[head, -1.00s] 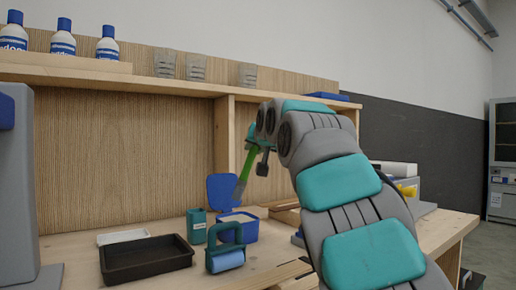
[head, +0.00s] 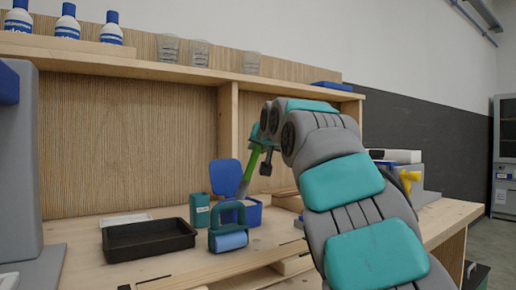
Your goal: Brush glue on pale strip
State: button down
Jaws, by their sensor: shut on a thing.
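My gripper (head: 263,150) is shut on a brush (head: 253,162) with a green handle. The brush points down and slightly left, with its grey lower end over or in a small blue tub (head: 254,216). I cannot tell whether the bristles touch what is inside, because the tub's interior is hidden. The tub's blue lid (head: 226,174) stands up behind it. A pale wooden strip (head: 225,264) runs along the front of the bench, partly hidden by my arm. I cannot tell whether it is the task's strip.
A black tray (head: 150,240) lies left, with a teal canister (head: 199,210) between. A pale wooden bench (head: 80,257) holds them. A shelf (head: 170,72) with bottles and cups is above.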

jog(key=shift+f+b, duration=0.5)
jog(key=shift+f, duration=0.1)
dwell(0.7)
dwell(0.6)
notch_tip(320, 180, up, 7)
jog(key=p, duration=0.6)
jog(key=shift+r+p, duration=0.1)
jog(key=shift+p, duration=0.25)
dwell(0.3)
